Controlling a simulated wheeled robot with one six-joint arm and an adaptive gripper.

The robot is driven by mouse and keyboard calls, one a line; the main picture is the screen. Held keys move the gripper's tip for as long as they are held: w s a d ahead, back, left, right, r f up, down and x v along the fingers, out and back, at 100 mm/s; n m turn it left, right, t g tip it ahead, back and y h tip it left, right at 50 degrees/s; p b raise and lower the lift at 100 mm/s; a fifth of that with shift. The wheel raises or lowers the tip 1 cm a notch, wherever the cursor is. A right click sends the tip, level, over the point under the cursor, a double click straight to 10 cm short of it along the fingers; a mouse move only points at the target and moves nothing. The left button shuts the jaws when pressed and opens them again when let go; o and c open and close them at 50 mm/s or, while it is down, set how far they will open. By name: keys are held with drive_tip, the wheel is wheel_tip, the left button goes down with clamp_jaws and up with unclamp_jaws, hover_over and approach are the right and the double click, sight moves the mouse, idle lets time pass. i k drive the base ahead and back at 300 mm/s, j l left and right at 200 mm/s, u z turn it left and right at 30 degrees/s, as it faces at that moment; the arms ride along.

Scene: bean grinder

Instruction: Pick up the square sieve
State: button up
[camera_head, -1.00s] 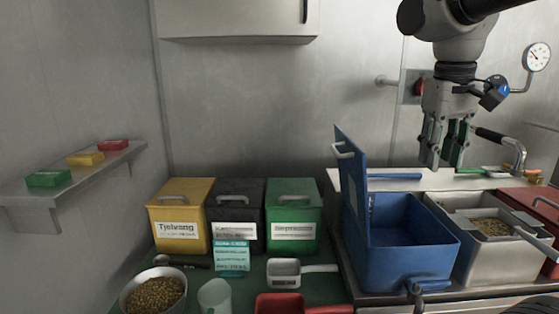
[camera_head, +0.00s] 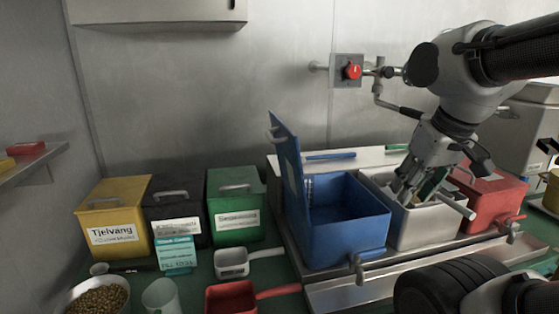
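The square sieve shows mainly as a pale handle (camera_head: 455,204) sticking out to the right over the light grey bin (camera_head: 433,226). The rest of the sieve is hidden behind my gripper and the bin's rim. My gripper (camera_head: 413,197) comes down from the upper right, tilted, with its fingertips at the mouth of the light grey bin, close to the sieve. Whether the fingers are closed on the sieve, or touch it, cannot be made out.
A blue bin (camera_head: 348,235) with its lid raised stands left of the grey bin; a red bin (camera_head: 497,205) stands right. Yellow (camera_head: 112,215), black (camera_head: 172,208) and green (camera_head: 236,203) boxes, a white scoop (camera_head: 232,263) and a red scoop (camera_head: 231,299) sit at the left.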

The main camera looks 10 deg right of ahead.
sight(440, 197)
drive_tip(key=k+l+z, duration=0.25)
drive_tip(key=l, duration=0.15)
drive_tip(key=k+l+z, duration=0.25)
drive_tip(key=l, duration=0.15)
drive_tip(key=z, duration=0.4)
drive_tip(key=i+j+z, duration=0.15)
drive_tip(key=z, duration=0.2)
drive_tip(key=j+z, duration=0.1)
drive_tip(key=z, duration=0.3)
